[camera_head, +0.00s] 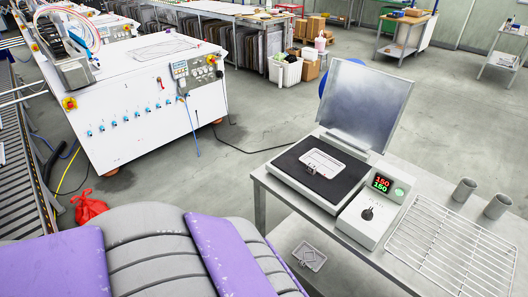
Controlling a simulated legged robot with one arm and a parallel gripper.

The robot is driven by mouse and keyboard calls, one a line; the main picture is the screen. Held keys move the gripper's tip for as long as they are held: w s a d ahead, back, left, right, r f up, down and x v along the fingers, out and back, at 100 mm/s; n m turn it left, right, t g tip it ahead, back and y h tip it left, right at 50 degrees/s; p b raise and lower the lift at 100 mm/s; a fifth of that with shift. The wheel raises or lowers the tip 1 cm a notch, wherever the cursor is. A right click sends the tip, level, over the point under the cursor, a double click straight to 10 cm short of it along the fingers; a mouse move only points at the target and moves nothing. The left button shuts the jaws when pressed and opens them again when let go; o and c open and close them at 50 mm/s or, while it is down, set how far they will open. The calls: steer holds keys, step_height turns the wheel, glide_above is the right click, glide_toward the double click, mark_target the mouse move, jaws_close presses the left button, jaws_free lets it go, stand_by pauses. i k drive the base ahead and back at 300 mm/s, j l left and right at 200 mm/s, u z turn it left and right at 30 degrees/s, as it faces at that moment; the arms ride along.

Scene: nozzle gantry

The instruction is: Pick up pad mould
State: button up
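A light grey rectangular plate with a small handle, which may be the pad mould (322,163), lies flat on the black bed of an open heated press (298,187). A second small grey plate with a raised shape (309,256) lies on the lower shelf under the bench. I cannot tell for certain which of them is the pad mould. My gripper is not in view, and nothing is seen touching either plate.
The metal bench (262,180) also carries a control box (369,219) with a lit display, a wire rack (452,250) and two grey cups (464,190). The press lid (364,102) stands raised. A white machine (140,100) stands left; open floor lies between, with a cable and red bag (89,207).

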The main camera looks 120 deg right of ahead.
mark_target(316, 161)
steer(key=z, duration=4.85)
steer(key=l+u, duration=0.55)
steer(key=u, duration=0.15)
steer(key=l+u, duration=0.35)
steer(key=i+j, duration=0.05)
steer(key=j, duration=0.05)
